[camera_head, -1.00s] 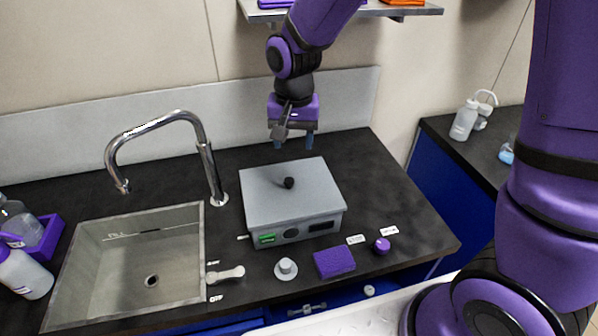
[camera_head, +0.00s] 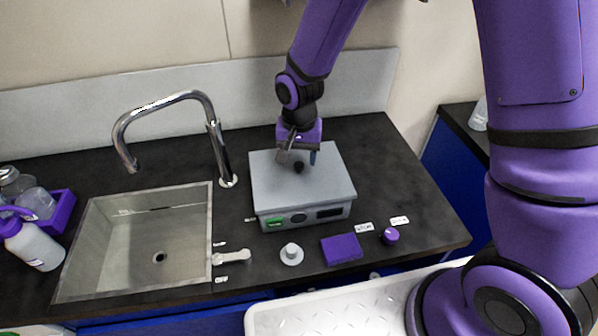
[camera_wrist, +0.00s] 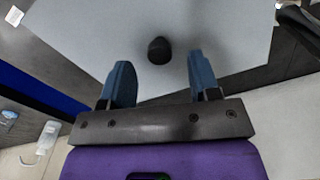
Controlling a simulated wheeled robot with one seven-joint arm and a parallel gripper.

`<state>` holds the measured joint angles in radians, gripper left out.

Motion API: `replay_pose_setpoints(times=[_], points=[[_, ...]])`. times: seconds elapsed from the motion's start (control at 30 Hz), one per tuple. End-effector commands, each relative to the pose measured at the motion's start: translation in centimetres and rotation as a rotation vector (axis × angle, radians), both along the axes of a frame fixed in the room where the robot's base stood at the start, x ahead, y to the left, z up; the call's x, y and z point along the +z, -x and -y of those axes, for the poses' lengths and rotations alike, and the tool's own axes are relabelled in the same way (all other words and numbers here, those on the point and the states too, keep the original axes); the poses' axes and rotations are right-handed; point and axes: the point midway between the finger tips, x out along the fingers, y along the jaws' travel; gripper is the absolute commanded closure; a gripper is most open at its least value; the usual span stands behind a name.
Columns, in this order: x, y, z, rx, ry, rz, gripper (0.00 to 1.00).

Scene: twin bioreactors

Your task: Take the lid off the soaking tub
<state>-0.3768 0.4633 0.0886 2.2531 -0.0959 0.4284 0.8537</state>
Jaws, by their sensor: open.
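The soaking tub (camera_head: 333,211) is a grey box on the dark counter, with a green-lit switch, a round knob and a dark display on its front. Its flat grey lid (camera_head: 325,178) is on, with a small black knob (camera_head: 299,168) at the middle. The knob also shows in the wrist view (camera_wrist: 159,50), ahead of and between my two blue fingers. My gripper (camera_wrist: 160,82) is open and empty. In the head view, my gripper (camera_head: 298,160) hangs just above the lid at the knob, partly covering it. I cannot see contact with the knob.
A sink (camera_head: 140,245) with a chrome faucet (camera_head: 222,150) lies left of the tub. A white stopper (camera_head: 291,254), a purple sponge (camera_head: 342,249) and a purple knob (camera_head: 390,235) sit in front. Bottles (camera_head: 35,245) stand far left. The counter right of the tub is clear.

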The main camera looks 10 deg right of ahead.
Motion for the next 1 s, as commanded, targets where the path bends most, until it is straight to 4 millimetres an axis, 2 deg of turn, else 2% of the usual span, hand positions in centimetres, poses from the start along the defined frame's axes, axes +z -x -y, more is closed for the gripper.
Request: replay_pose_setpoints(times=[0.03,0.2,0.47,0.5,0.53,0.73,1.0], points=[[-0.8,0.1,0.0,0.001,0.002,-0.005,0.44],[-2.4,0.0,0.0,0.001,0.001,-0.001,0.44],[-2.6,0.0,0.0,0.000,0.000,0.000,0.44],[-2.6,0.0,0.0,0.000,0.000,0.000,0.46],[-2.6,0.0,0.0,0.000,0.000,0.000,0.53],[-2.6,0.0,0.0,0.000,0.000,0.000,0.99],[-2.6,0.0,0.0,0.000,-0.001,0.000,1.00]])
